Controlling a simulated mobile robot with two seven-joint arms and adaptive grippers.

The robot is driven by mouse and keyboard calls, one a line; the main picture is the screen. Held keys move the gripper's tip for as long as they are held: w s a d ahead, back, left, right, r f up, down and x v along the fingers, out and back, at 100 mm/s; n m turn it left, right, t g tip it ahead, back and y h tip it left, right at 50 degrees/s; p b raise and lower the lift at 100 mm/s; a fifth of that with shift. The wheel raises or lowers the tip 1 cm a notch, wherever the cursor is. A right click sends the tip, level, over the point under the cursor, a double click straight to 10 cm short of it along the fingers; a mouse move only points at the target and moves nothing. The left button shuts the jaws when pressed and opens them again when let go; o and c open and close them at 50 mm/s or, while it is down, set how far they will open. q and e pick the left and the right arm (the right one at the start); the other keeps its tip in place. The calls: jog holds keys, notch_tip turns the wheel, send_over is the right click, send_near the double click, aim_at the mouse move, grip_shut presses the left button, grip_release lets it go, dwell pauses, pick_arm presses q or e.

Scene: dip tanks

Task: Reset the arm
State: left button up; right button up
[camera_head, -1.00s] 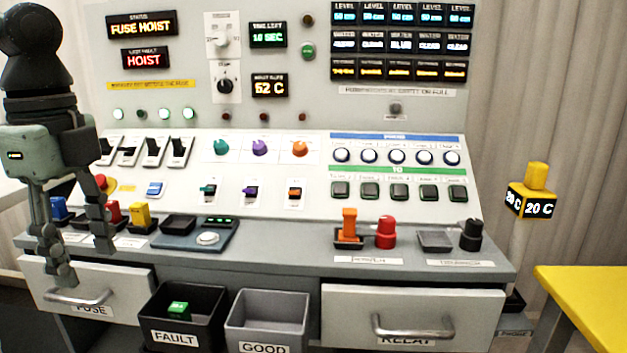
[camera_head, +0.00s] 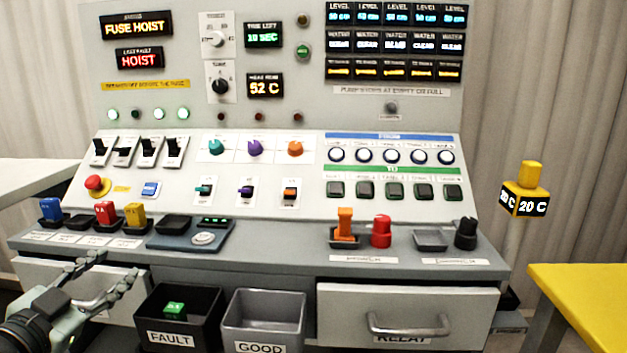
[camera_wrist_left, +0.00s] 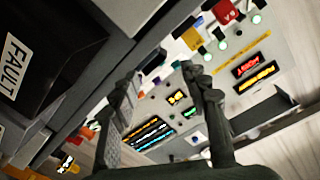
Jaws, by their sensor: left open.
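My left gripper (camera_head: 108,284) is at the lower left of the head view, in front of the left drawer (camera_head: 122,312) and left of the FAULT bin. Its fingers are spread and empty. In the left wrist view the two fingers (camera_wrist_left: 160,90) stand apart, with the control panel (camera_wrist_left: 215,75) showing between and beyond them. The panel (camera_head: 270,110) stands upright behind the console ledge (camera_head: 270,262). My right gripper does not show in either view.
The grey GOOD bin (camera_head: 262,325) looks empty. The RELAY drawer (camera_head: 345,305) is at the right. Blue, red and yellow fuses (camera_head: 105,213) stand on the ledge. A yellow table (camera_head: 590,300) is at far right.

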pick_arm(q)
jog(key=s+a+f+n+g+y, duration=0.2)
jog(key=s+f+n+y, duration=0.1)
jog(key=f, duration=0.3)
jog(key=s+a+f+n+g+y, duration=0.2)
jog(key=s+f+y, duration=0.1)
jog(key=f, duration=0.3)
jog(key=s+d+f+n+g+h, duration=0.1)
jog(key=s+d+f+g, duration=0.45)
jog(key=s+f, duration=0.35)
jog(key=s+d+f+g+h, duration=0.1)
jog(key=s+d+f+g, duration=0.3)
jog(key=s+d+f, duration=0.45)
notch_tip(320, 180, down, 7)
jog(key=a+p, duration=0.2)
jog(key=p, duration=0.1)
jog(key=shift+a+p, duration=0.3)
jog(key=shift+p, duration=0.1)
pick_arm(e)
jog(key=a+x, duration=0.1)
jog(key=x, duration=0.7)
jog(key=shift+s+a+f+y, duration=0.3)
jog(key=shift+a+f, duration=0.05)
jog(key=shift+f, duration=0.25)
pick_arm(q)
jog(key=shift+a+g, duration=0.1)
jog(key=shift+g, duration=0.25)
